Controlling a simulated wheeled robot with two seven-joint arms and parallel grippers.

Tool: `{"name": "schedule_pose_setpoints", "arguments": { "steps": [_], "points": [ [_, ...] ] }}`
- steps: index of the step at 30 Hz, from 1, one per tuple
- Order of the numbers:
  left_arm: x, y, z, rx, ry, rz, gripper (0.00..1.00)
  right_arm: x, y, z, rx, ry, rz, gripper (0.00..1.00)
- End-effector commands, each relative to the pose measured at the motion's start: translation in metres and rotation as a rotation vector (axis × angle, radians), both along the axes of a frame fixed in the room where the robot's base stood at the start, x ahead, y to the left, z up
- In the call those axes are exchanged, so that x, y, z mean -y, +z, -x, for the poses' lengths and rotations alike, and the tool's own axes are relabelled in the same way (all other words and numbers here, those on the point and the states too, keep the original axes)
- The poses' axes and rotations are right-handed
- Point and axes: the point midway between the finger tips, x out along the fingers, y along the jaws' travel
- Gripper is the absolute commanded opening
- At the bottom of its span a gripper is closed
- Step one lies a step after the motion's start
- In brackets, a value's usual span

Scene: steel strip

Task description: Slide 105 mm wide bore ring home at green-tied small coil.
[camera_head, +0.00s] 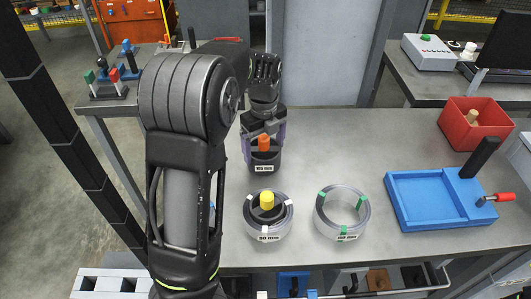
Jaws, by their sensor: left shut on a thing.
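My left gripper (264,140) points down with its purple fingers on either side of an orange knob. The knob tops a black round piece (264,161) with a white label too small to read surely, probably the bore ring. The gripper is shut on it; I cannot tell whether its base touches the table. The green-tied small coil (364,217), a grey ring with green ties and an open centre, lies to the right and nearer. My right gripper is out of view.
A white-tied coil (286,221) with a yellow-knobbed black piece inside lies left of the green-tied coil. A blue tray (400,205) with a red-handled clamp and a red bin (455,138) stand at right. The steel table (345,140) is clear behind the green-tied coil.

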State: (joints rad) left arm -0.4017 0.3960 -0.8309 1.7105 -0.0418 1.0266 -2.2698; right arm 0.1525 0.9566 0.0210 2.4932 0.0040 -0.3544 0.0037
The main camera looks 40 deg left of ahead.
Motion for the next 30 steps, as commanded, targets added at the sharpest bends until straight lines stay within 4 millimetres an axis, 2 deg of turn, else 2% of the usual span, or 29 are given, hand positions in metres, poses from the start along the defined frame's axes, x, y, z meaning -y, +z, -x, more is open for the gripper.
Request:
{"name": "schedule_pose_setpoints", "arguments": {
  "steps": [5, 11, 22, 30],
  "points": [
    [0.0, 0.0, 0.0, 0.0, 0.0, 0.0, 0.41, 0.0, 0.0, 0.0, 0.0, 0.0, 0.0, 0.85],
    [0.0, 0.006, 0.0, 0.001, 0.0, 0.0, 0.41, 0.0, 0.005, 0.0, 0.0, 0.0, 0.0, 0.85],
    [0.0, 0.037, 0.0, 0.001, 0.0, 0.0, 0.41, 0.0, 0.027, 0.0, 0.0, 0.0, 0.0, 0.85],
    [0.0, 0.04, 0.0, 0.0, 0.0, 0.0, 0.41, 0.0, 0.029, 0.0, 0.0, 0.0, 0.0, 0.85]
  ]
}}
